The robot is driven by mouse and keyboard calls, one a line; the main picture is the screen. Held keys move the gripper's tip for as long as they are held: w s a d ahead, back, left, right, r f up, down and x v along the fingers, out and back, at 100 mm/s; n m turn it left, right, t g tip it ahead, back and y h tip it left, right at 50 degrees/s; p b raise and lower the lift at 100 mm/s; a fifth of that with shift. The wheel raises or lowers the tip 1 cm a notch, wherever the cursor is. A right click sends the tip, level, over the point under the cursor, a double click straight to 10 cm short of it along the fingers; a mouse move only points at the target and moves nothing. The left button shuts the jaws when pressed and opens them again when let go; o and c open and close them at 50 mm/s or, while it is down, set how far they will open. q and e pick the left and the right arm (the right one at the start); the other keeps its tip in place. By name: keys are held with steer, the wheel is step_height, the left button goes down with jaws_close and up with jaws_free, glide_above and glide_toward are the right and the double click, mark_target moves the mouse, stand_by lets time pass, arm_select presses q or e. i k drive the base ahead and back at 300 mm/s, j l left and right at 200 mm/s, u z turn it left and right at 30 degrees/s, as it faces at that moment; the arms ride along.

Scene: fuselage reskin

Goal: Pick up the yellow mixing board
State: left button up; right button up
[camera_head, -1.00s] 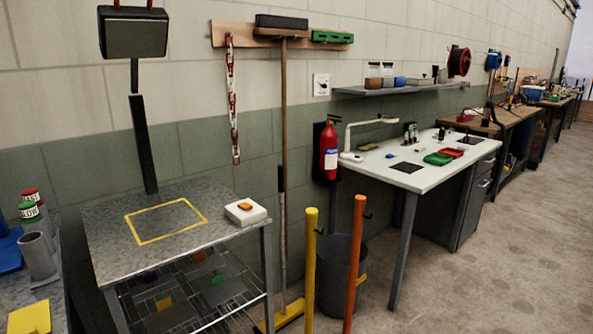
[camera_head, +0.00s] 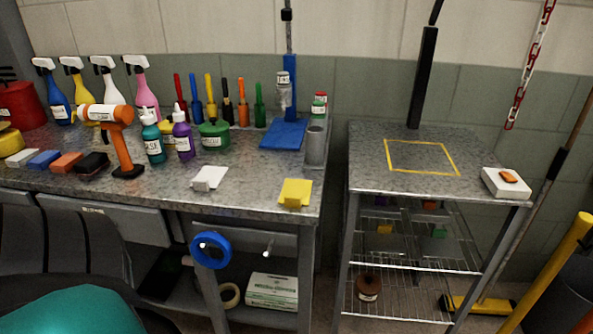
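A yellow board (camera_head: 295,193), flat and roughly square, lies at the front right corner of the grey workbench (camera_head: 245,202). A small pale clip-like part shows at its front edge. A similar white board (camera_head: 209,178) lies to its left on the same bench. Neither of my grippers shows in the head view, so I cannot see what they hold.
Spray bottles (camera_head: 104,82), paint bottles (camera_head: 182,135) and an orange tool (camera_head: 122,140) crowd the bench's left and back. A blue tape roll (camera_head: 210,250) hangs at the front. A metal table (camera_head: 370,178) with a yellow-outlined square stands right, past a narrow gap.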

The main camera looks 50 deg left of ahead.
mark_target(296, 188)
steer(key=u, duration=1.5)
